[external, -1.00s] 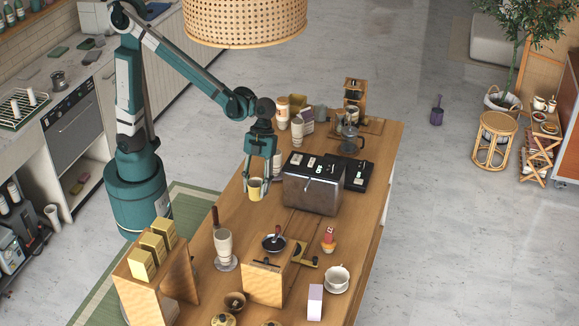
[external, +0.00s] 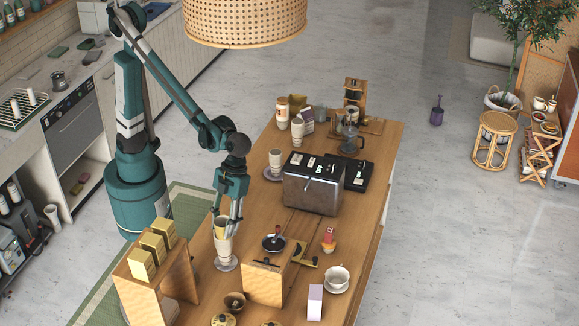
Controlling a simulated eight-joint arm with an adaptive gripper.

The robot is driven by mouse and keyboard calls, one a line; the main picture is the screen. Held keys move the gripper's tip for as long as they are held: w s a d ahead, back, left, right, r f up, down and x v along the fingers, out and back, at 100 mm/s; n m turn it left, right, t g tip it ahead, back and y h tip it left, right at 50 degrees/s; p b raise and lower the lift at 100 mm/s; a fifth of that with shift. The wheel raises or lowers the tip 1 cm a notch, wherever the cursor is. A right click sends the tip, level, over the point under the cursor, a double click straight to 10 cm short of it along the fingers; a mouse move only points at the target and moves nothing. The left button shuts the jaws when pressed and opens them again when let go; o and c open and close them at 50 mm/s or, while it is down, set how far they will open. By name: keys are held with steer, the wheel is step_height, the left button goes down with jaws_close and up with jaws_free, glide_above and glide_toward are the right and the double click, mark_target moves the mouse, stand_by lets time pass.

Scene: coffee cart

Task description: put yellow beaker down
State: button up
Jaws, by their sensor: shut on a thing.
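My gripper (external: 229,222) points down over the near-left part of the wooden table, shut on the yellow beaker (external: 221,226). Only a pale yellow upper part of the beaker shows between and beside the fingers. A tall cream cup (external: 223,248) stands on a grey saucer (external: 227,265) right below. The beaker overlaps the top of this cup in the picture. I cannot tell whether it is inside the cup, on it or behind it.
A steel toaster-like box (external: 312,190) stands right of my gripper. A small dark pan (external: 274,243) and a wooden box (external: 264,284) are nearby. Another cup (external: 275,160) stands farther back. The table (external: 236,194) is bare around the spot left of the steel box.

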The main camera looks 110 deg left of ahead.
steer(key=s+d+m, duration=0.1)
steer(key=s+d, duration=0.3)
steer(key=d, duration=0.6)
step_height(320, 180, down, 13)
stand_by(0.3)
steer(key=shift+f, duration=2.85)
steer(key=shift+f, duration=2.05)
steer(key=shift+f+b, duration=0.15)
steer(key=shift+b, duration=0.3)
